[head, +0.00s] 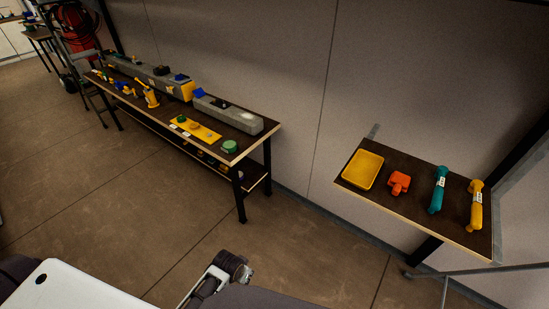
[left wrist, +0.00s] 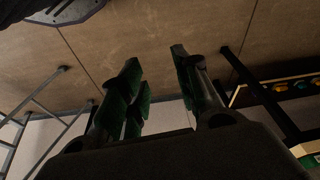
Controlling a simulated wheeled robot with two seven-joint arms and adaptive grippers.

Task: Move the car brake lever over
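No label that I can read names the car brake lever. On the right-hand shelf lie a teal handle-like piece (head: 438,190) and a yellow handle-like piece (head: 476,205), both with white tags, beside an orange piece (head: 399,182). On the long bench stands a yellow lever-like piece (head: 150,95); I cannot tell which is the brake lever. My left gripper (head: 240,269) is low at the bottom of the head view, well apart from shelf and bench. In the left wrist view its fingers (left wrist: 160,78) are spread with nothing between them. My right gripper is not in view.
The long bench (head: 262,130) runs along the wall, with grey blocks, a yellow plate (head: 195,130) and a green round piece (head: 229,146). A yellow tray (head: 362,169) lies on the shelf (head: 415,212). Open floor (head: 120,180) lies before the bench.

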